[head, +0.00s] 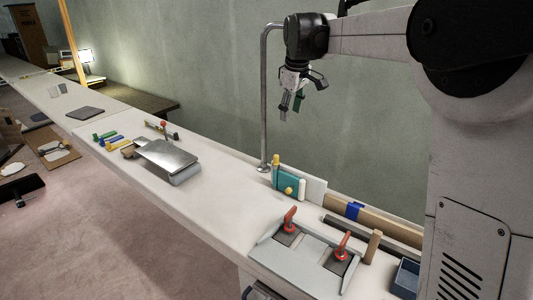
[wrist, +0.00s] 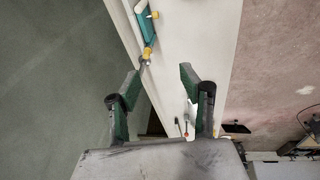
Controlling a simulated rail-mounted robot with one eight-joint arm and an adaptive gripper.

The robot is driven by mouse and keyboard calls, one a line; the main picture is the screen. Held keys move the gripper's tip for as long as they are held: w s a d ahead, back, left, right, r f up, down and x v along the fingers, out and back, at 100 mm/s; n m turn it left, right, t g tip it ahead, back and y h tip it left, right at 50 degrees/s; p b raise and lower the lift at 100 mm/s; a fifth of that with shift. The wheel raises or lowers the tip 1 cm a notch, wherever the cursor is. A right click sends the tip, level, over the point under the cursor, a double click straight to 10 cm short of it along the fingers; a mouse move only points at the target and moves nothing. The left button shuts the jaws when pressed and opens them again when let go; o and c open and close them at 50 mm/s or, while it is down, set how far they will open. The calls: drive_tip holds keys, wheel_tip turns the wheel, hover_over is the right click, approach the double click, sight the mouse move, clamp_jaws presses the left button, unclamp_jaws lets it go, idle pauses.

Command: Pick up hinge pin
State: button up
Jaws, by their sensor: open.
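My gripper (head: 291,106) is high above the white bench (head: 225,205), beside the bent grey pole, with its fingers pointing down. In the wrist view my gripper (wrist: 160,82) has its two green-padded fingers spread apart, with nothing between them. I cannot pick out the hinge pin with certainty in either view. A teal block (head: 287,182) with yellow parts and a white cylinder stands on the bench below my gripper. The teal piece also shows at the top of the wrist view (wrist: 146,30).
The grey pole (head: 265,95) rises from the bench's back edge. Red-handled clamps (head: 290,219) sit on a grey plate at the front right, near a blue bin (head: 405,278). A metal box (head: 168,158) and coloured handles (head: 108,137) lie farther left. The bench's middle is clear.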

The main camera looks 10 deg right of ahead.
drive_tip(key=w+f+n+g+p, duration=0.1)
drive_tip(key=w+f+n+p, duration=0.3)
drive_tip(key=w, duration=0.7)
drive_tip(key=n+g, duration=0.1)
drive_tip(key=g, duration=0.1)
approach(276, 155)
drive_tip(key=f, duration=0.3)
drive_tip(key=d+f, duration=0.1)
drive_tip(key=f, duration=0.1)
drive_tip(key=shift+s+f, duration=0.1)
drive_tip(key=shift+f, duration=0.1)
drive_tip(key=shift+a+f, duration=0.25)
drive_tip(key=shift+f, duration=1.1)
drive_tip(key=shift+a+f, duration=0.2)
drive_tip(key=shift+f, duration=1.15)
clamp_jaws()
